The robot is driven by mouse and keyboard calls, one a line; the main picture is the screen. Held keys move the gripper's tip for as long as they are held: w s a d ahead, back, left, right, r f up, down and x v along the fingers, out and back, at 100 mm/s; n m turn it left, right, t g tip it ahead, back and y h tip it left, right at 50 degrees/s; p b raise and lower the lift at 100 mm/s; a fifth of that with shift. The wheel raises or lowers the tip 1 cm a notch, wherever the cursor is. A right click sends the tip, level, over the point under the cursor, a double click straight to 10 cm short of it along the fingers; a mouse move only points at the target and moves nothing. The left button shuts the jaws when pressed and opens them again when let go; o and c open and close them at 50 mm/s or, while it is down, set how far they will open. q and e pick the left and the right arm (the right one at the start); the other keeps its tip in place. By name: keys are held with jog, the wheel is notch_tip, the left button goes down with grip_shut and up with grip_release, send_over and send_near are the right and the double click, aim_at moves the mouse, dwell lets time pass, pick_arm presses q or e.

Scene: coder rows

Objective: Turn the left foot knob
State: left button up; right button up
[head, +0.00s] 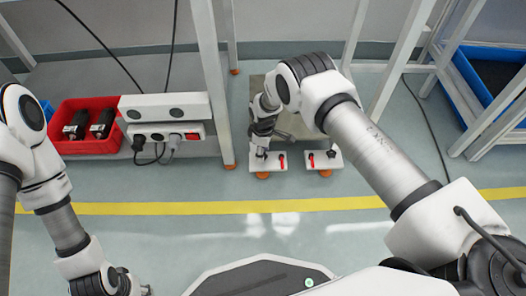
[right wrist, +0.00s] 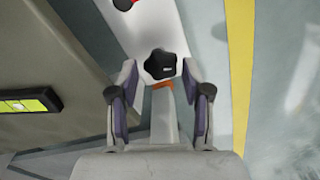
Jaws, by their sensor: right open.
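The left foot (head: 268,164) is a white block with a red lever (head: 282,161), standing on an orange pad (head: 262,175). My right gripper (head: 262,153) is over its left part and largely hides the knob in the head view. In the right wrist view the black star-shaped left foot knob (right wrist: 163,64) sits on the white block (right wrist: 168,30). My right gripper (right wrist: 159,72) is open, with the knob at its fingertips, between them in the picture; I cannot tell whether they touch it.
A second white foot (head: 322,160) with a red lever and black knob stands to the right. A red bin (head: 75,146) and a white power strip (head: 165,131) are at left. A blue crate (head: 480,75) is at right. Frame posts (head: 212,80) rise near my right arm.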

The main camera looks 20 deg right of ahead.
notch_tip(320, 180, up, 12)
jog(key=shift+f, duration=0.2)
dwell(0.4)
